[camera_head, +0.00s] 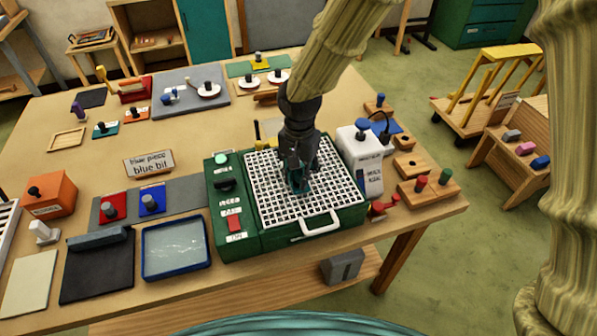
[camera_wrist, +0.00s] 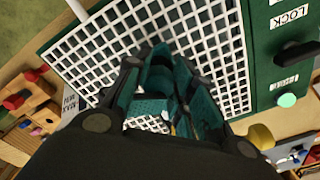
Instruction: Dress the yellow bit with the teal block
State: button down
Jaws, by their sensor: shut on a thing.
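My gripper (camera_head: 297,190) is over the white grid top of the green machine, pointing down. It is shut on the teal block (camera_head: 301,183), which shows between the dark fingers in the wrist view (camera_wrist: 150,108). Fingers hide part of the block, and I cannot tell if it touches the grid. A yellow piece (camera_head: 258,130) stands at the back left edge of the machine, partly behind my arm. Its rounded yellow top shows in the wrist view (camera_wrist: 262,137). I cannot tell if it is the yellow bit.
The green machine (camera_head: 285,240) has a front handle (camera_head: 320,224) and a left switch panel. A white bottle-like unit (camera_head: 360,155) and wooden peg blocks (camera_head: 425,190) stand close on its right. A blue-rimmed tray (camera_head: 176,274) and red and blue blocks (camera_head: 152,201) are on its left.

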jog(key=shift+f, duration=0.3)
dwell(0.7)
jog(key=shift+w+a, duration=0.2)
jog(key=shift+w, duration=0.45)
dwell(1.4)
jog(key=shift+w+d+p, duration=0.25)
jog(key=shift+d, duration=0.45)
jog(key=shift+w+d+p, duration=0.2)
jog(key=shift+d, duration=0.45)
dwell(0.7)
jog(key=shift+s+a, duration=0.25)
jog(key=shift+a, duration=0.45)
jog(key=shift+s+a, duration=0.25)
jog(key=shift+a, duration=0.4)
dwell(0.8)
jog(key=shift+w+d+p, duration=0.25)
jog(key=shift+d+p, duration=0.1)
jog(key=shift+d, duration=0.15)
